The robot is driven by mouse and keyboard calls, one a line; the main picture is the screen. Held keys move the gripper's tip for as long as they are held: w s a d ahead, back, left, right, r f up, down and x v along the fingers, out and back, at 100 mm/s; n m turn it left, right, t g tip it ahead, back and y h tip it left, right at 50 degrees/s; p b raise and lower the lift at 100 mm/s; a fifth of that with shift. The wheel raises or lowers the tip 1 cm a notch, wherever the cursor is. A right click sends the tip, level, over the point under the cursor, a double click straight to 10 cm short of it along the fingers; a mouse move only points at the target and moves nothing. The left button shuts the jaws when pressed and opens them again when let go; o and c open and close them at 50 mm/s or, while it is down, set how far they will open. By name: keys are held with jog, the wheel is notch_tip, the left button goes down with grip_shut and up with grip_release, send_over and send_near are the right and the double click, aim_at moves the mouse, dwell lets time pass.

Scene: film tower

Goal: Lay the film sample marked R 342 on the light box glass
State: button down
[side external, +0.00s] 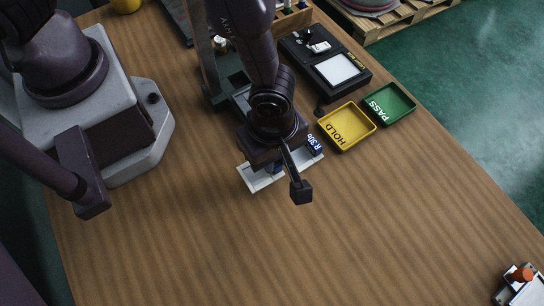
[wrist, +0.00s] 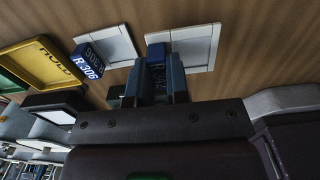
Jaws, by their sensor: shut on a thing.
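My gripper (wrist: 160,85) is shut on a dark blue block (wrist: 156,52), over or beside a white plate (wrist: 205,45); any marking on the block is unreadable. I cannot tell whether the block touches the plate. In the side view my gripper's fingers are mostly hidden behind my wrist, above the white plate (side external: 258,181). A blue block marked R 306 (wrist: 88,65) stands on a neighbouring white plate (wrist: 118,42), left of my gripper in the wrist view. The black light box (side external: 313,61), with bright white glass (side external: 337,69), lies toward the back. No R 342 marking is readable.
A yellow HOLD tray (side external: 329,136) and a green PASS tray (side external: 401,114) stand between the plates and the right table edge. A small white item (side external: 319,47) lies on the light box beside the glass. An orange cylinder (side external: 522,274) is at bottom right.

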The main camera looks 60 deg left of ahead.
notch_tip(320, 180, up, 6)
jog(key=shift+r, duration=0.15)
jog(key=w, duration=0.3)
send_near(346, 65)
jog(key=shift+s+d, duration=0.1)
jog(key=shift+d, duration=0.05)
jog(key=shift+f, duration=2.8)
jog(key=shift+f, duration=0.3)
